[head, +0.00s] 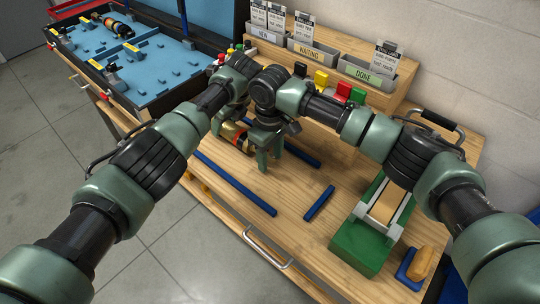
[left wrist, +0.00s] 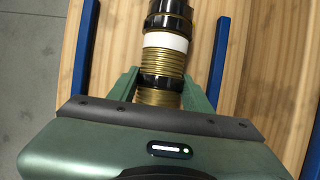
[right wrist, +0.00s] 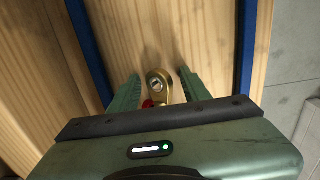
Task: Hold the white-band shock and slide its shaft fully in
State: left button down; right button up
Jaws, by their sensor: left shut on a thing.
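The white-band shock (left wrist: 165,42) lies on the wooden bench. In the left wrist view it shows a black end, a white band and gold coils. My left gripper (left wrist: 162,82) is shut across its coiled body, below the band. In the head view the shock (head: 240,140) is partly hidden by my arms and grippers. In the right wrist view a gold eyelet (right wrist: 158,83) at the shock's shaft end stands between the fingers of my right gripper (right wrist: 160,87). The fingers are open, with a gap on each side. A small red part (right wrist: 148,103) shows below the eyelet; the shaft itself is mostly hidden.
Blue rails (head: 235,183) lie on the bench near the shock. A green-based fixture (head: 360,242) stands at right. Bins labelled WAITING (head: 316,56) and DONE (head: 378,72) stand at the back. A blue-topped tray (head: 130,55) with another shock is at upper left.

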jog(key=shift+r, duration=0.1)
pick_arm(q)
jog(key=shift+f, duration=0.1)
jog(key=c, duration=0.6)
grip_release()
pick_arm(e)
notch_tip(320, 180, up, 10)
pick_arm(q)
notch_tip(320, 180, up, 20)
jog(key=shift+r, duration=0.1)
pick_arm(e)
jog(key=shift+f, duration=0.25)
dwell(0.6)
